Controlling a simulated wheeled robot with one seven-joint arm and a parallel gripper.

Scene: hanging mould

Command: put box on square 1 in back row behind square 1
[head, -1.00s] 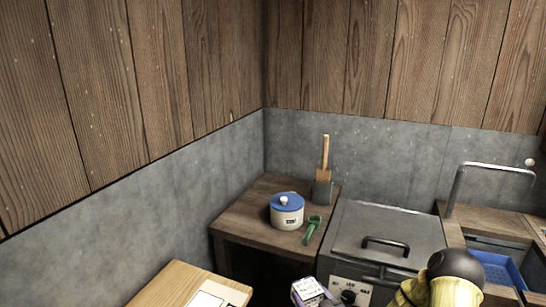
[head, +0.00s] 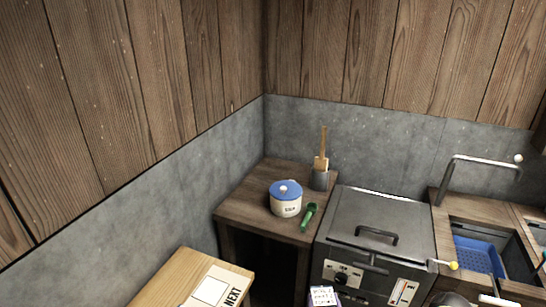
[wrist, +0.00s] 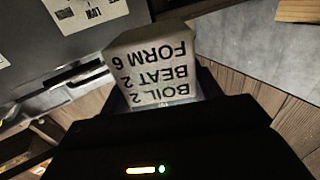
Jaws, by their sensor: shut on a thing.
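A white box (wrist: 155,62) printed "BOIL 2, BEAT 2, FORM 6" sits between the fingers of my gripper (wrist: 165,98) in the wrist view; the text is upside down there. My gripper is shut on it. A white box with dark print, probably the same one, shows at the bottom edge of the head view (head: 323,297), partly cut off. A pale wooden table (head: 178,275) at the lower left carries a white square and a card reading "NEXT" (head: 233,296). No square marked 1 can be made out, and the table's near part is out of frame.
A dark wooden counter (head: 240,205) in the corner holds a blue-lidded pot (head: 286,198), a green-handled tool (head: 309,216) and a wooden-handled brush (head: 321,170). A grey lidded cooker (head: 376,240) stands right of it, then a sink with a blue basket (head: 478,256).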

